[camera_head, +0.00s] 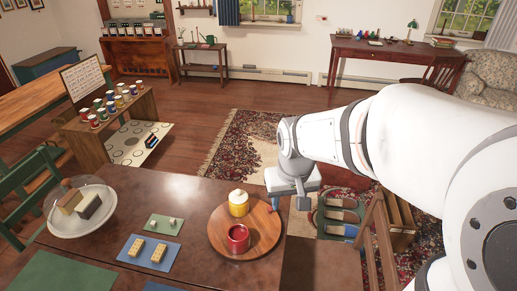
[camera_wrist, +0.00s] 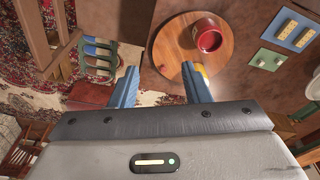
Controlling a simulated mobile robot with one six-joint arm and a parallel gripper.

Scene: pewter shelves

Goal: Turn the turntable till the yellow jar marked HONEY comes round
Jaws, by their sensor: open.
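The turntable (camera_head: 217,224) is a round wooden disc on the brown table. A yellow jar (camera_head: 239,206) with a pale lid stands on its far part, and a red jar (camera_head: 238,240) stands on its near part. I cannot read a label on either jar. My gripper (camera_head: 287,203) is open and empty, above and right of the disc's far right edge. In the wrist view, the turntable (camera_wrist: 172,42) and red jar (camera_wrist: 208,40) lie beyond my gripper (camera_wrist: 160,82); the right finger mostly hides the yellow jar.
A clear-domed plate (camera_head: 80,220) stands at the table's left. A blue mat (camera_head: 150,253) with yellow blocks and a small green mat (camera_head: 165,224) lie left of the turntable. A green-backed chair (camera_head: 340,218) stands right of the table.

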